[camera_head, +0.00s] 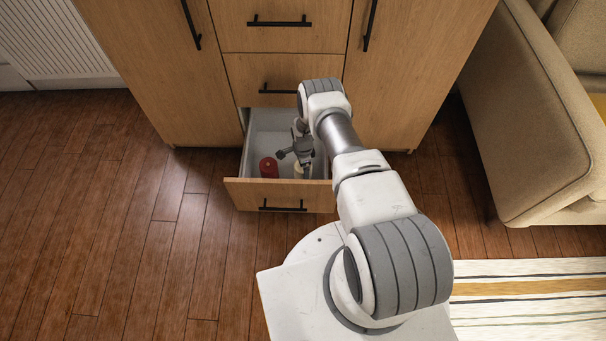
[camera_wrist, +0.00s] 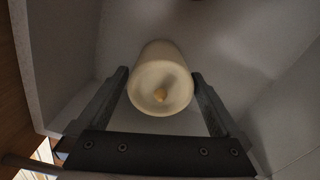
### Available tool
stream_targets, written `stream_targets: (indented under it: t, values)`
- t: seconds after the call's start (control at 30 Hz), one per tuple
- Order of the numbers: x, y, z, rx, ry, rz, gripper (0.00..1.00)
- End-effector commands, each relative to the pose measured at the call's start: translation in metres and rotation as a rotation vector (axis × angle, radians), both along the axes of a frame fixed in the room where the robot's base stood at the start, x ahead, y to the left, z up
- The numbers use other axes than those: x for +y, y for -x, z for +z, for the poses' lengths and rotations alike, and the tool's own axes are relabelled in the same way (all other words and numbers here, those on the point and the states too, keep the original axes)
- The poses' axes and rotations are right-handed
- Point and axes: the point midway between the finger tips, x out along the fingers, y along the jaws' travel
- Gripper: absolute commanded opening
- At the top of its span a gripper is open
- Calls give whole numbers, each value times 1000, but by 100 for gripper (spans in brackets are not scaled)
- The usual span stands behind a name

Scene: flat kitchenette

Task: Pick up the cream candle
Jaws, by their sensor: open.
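The cream candle (camera_wrist: 161,70) stands in the open bottom drawer (camera_head: 232,191). In the wrist view I see its top and side between my fingers. In the head view only a small pale part of the candle (camera_head: 298,171) shows, the rest hidden by my arm and gripper. My gripper (camera_wrist: 161,90) is open, with one finger on each side of the candle. I cannot tell whether either finger touches it. In the head view my gripper (camera_head: 296,152) reaches down into the drawer.
A red candle (camera_head: 268,167) stands in the drawer, left of the cream one. The drawer walls are close around my gripper. The wooden cabinet (camera_head: 180,80) rises behind, with its other drawers shut. A beige sofa (camera_head: 535,120) stands right. The wood floor at left is clear.

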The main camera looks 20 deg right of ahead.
Motion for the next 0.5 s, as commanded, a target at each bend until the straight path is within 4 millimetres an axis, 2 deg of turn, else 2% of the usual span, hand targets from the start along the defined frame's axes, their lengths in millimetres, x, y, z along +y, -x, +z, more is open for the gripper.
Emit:
stream_targets:
  t: [0.17,0.2,0.5]
  values:
    - [0,-1,1,-1,0,0,100]
    - [0,-1,1,-1,0,0,96]
    - [0,-1,1,-1,0,0,42]
